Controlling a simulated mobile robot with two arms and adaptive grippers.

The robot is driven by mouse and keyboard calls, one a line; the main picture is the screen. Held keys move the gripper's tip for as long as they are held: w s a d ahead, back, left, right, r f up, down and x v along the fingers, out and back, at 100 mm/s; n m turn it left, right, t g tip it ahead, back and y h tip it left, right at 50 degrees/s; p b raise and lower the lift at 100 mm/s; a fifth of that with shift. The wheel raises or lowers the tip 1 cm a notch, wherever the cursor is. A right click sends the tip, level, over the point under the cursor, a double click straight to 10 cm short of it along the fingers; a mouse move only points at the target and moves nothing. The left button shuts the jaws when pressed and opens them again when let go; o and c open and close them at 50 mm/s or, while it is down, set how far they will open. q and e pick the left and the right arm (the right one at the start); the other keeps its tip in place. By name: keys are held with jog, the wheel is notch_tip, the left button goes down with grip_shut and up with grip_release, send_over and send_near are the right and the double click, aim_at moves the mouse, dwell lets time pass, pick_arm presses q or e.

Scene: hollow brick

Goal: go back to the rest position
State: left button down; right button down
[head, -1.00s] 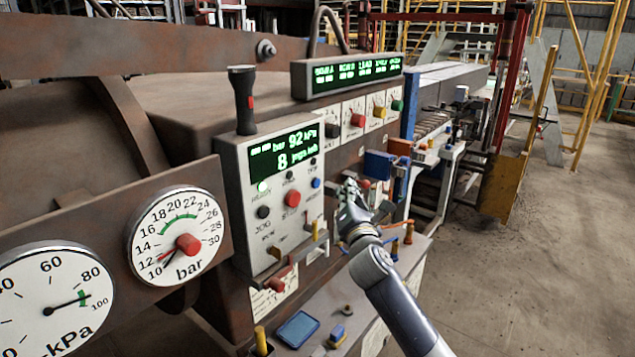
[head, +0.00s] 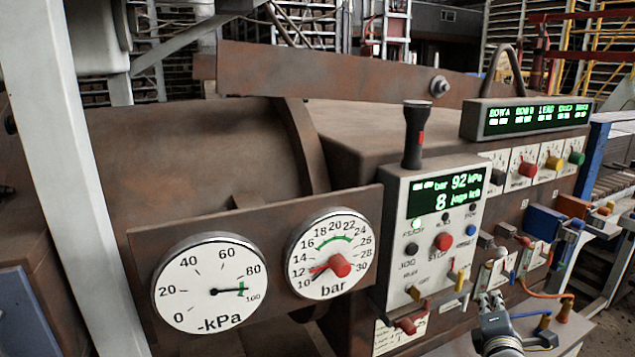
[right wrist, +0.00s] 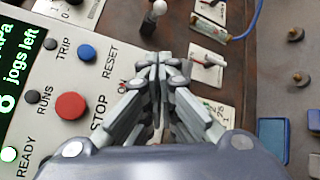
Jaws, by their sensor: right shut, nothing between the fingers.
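My right gripper (head: 490,302) is at the lower right of the head view, in front of the machine and to the right of the control box (head: 398,300). In the right wrist view the gripper (right wrist: 158,62) has its fingers together with nothing between them. The box's panel, with its red stop button (right wrist: 70,106) and blue reset button (right wrist: 86,52), lies to the left of the fingers there. Whether the fingertips touch anything behind them I cannot tell. My left gripper is not in view.
Two round gauges, a kPa gauge (head: 212,284) and a bar gauge (head: 331,254), face me on the left. A black-handled lever (head: 416,135) stands on the box. A green display (head: 528,117) and coloured knobs are at the right. A pale post (head: 75,190) rises at the left.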

jog(key=s+a+f+m+g+y, duration=0.25)
jog(key=s+a+f+m, duration=0.25)
jog(key=s+f, duration=0.35)
jog(key=s+a+f+m+g+y, duration=0.1)
jog(key=s+a+f+m+g, duration=0.35)
jog(key=s+f, duration=0.45)
jog(key=s+a+f+m+g+y, duration=0.2)
jog(key=s+a+m, duration=0.25)
jog(key=s, duration=0.45)
jog(key=s+a+f+m+g+y, duration=0.1)
jog(key=s+a+m+g, duration=0.3)
jog(key=s, duration=0.5)
notch_tip(320, 180, down, 33)
jog(key=s+n+b, duration=0.1)
jog(key=s+b, duration=0.1)
jog(key=b, duration=0.3)
jog(key=s+d+f+g+b, duration=0.1)
jog(key=s+f+b, duration=0.3)
jog(key=s+f, duration=1.2)
notch_tip(320, 180, down, 3)
jog(key=shift+s+d+f+n, duration=0.1)
jog(key=shift+s+d+n, duration=0.25)
jog(key=shift+d, duration=0.2)
